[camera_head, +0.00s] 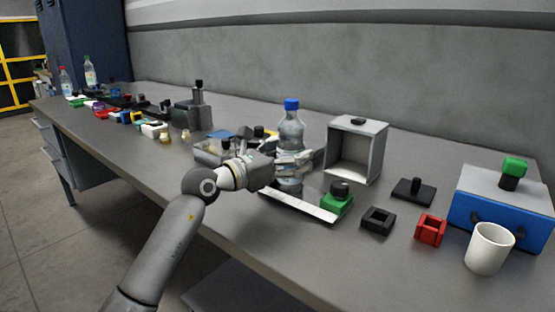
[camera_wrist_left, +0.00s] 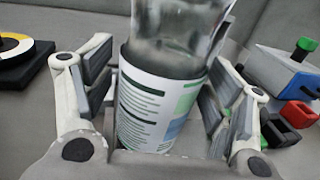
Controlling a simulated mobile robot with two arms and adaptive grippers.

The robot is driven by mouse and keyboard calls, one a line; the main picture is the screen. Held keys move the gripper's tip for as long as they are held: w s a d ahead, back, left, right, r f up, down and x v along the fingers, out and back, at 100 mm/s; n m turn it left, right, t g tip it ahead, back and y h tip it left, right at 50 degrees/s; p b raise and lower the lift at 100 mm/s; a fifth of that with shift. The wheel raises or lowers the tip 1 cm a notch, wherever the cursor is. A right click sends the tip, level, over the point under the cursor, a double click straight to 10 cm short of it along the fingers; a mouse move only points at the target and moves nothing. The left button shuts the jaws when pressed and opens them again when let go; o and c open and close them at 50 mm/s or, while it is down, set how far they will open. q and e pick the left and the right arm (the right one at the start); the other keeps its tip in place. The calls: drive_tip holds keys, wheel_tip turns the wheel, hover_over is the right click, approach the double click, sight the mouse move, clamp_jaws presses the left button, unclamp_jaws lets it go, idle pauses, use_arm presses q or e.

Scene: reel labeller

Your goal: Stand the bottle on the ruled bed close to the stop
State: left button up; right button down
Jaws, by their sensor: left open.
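The clear bottle (camera_head: 291,130) with a blue cap stands upright behind the white ruled strip (camera_head: 298,204) of the bed; its base is partly hidden, so I cannot tell exactly what it rests on. A green block with a black knob (camera_head: 336,203), perhaps the stop, sits at the strip's right end. My left gripper (camera_head: 297,162) is open around the lower part of the bottle. In the left wrist view the bottle's printed label (camera_wrist_left: 155,108) is between the two spread fingers, with a narrow gap visible. My right gripper is not in view.
An open grey box (camera_head: 356,150) stands close behind and right of the bottle. A black block (camera_head: 377,220), a red block (camera_head: 430,230), a white mug (camera_head: 489,248) and a blue box (camera_head: 500,215) are farther right. Several small items crowd the left bench.

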use_arm(q)
drive_tip(key=v, duration=1)
drive_tip(key=shift+s+a+p, duration=0.2)
drive_tip(key=shift+a+p, duration=0.15)
drive_tip(key=shift+s+a, duration=0.3)
drive_tip(key=shift+s, duration=0.05)
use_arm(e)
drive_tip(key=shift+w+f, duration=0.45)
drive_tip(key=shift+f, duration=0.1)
